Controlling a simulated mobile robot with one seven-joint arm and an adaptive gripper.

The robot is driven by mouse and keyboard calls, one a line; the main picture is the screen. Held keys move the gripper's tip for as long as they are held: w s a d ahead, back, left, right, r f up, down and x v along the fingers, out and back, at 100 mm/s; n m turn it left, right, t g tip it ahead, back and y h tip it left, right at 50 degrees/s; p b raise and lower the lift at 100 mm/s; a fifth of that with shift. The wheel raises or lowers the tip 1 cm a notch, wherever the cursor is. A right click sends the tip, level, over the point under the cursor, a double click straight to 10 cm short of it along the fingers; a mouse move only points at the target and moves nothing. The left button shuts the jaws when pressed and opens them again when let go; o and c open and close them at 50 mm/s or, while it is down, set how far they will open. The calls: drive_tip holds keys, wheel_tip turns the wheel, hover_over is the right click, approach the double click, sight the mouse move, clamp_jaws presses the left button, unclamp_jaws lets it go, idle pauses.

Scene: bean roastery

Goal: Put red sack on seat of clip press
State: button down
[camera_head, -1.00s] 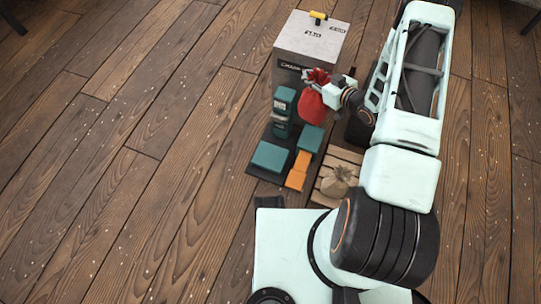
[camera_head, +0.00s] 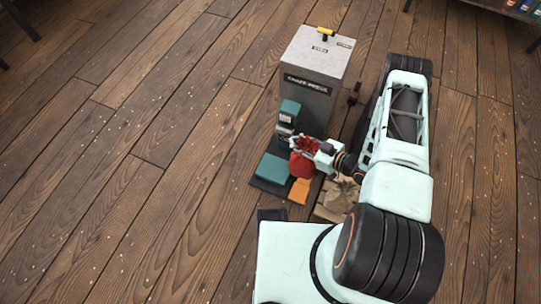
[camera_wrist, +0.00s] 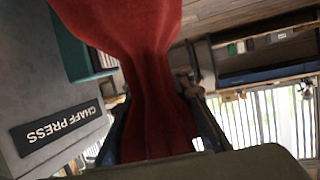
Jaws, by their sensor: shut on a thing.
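The red sack (camera_head: 303,165) hangs from my gripper (camera_head: 320,151), which is shut on its gathered neck. The wrist view also shows the red sack (camera_wrist: 120,18), with the fingers of my gripper (camera_wrist: 158,135) around the narrow neck. A teal machine, apparently the clip press (camera_head: 288,115), has a tall column at the back and lower teal (camera_head: 273,168) and orange (camera_head: 300,190) blocks in front. In the head view the sack overlaps the space between column and front blocks and hides part of it. I cannot tell whether it touches anything below.
A grey box (camera_head: 305,90) labelled "CHAFF PRESS" stands behind the teal machine; its label shows in the wrist view (camera_wrist: 60,125). A tan sack (camera_head: 341,195) sits on a wooden pallet (camera_head: 328,213) at right, close to my arm. The plank floor at left is clear.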

drive_tip(key=w+a+f+b, duration=0.6)
drive_tip(key=a+f, duration=0.5)
drive_tip(key=f, duration=0.1)
drive_tip(key=shift+w+a+f+b, duration=0.15)
drive_tip(key=shift+w+a+b, duration=0.05)
drive_tip(key=shift+a+b, duration=0.1)
drive_tip(key=shift+f, duration=0.1)
drive_tip(key=c, duration=1.7)
unclamp_jaws()
drive_tip(key=shift+s+d+f, duration=0.1)
drive_tip(key=shift+f, duration=0.05)
drive_tip(key=shift+o, duration=0.2)
drive_tip(key=p+v, duration=0.4)
drive_tip(key=v, duration=0.8)
